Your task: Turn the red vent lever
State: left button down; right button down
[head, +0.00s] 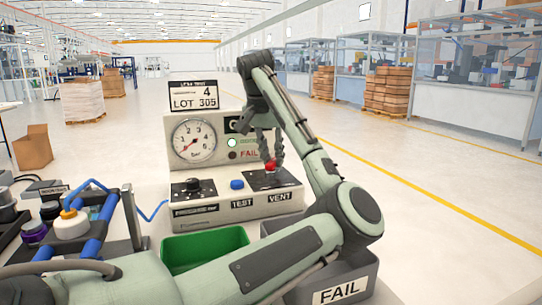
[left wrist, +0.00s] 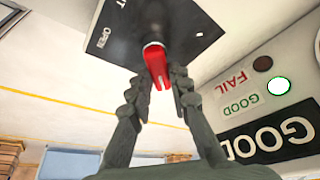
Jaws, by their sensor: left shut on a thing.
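The test box (head: 240,205) stands on the bench with its VENT label at the front right. The red vent lever (head: 270,165) rises from a black plate above that label. My left gripper (head: 272,158) reaches down to the lever from above. In the left wrist view the red lever (left wrist: 157,62) sits between the two fingers of my left gripper (left wrist: 158,80), which is shut on it. An OPEN mark shows on the black plate (left wrist: 125,25). The lever's exact angle is hard to tell. My right gripper is not in view.
The box carries a round gauge (head: 195,140), a blue TEST button (head: 237,184) and a black knob (head: 193,184). The GOOD lamp (left wrist: 279,86) is lit. A green tray (head: 205,238) and a grey FAIL bin (head: 343,291) stand in front. A blue-framed stand (head: 105,213) is at left.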

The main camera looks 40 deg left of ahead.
pick_arm(q)
jog(key=shift+m, duration=0.5)
jog(key=c, duration=1.4)
grip_release()
jog(key=v, duration=1.2)
jog(key=shift+a, duration=0.1)
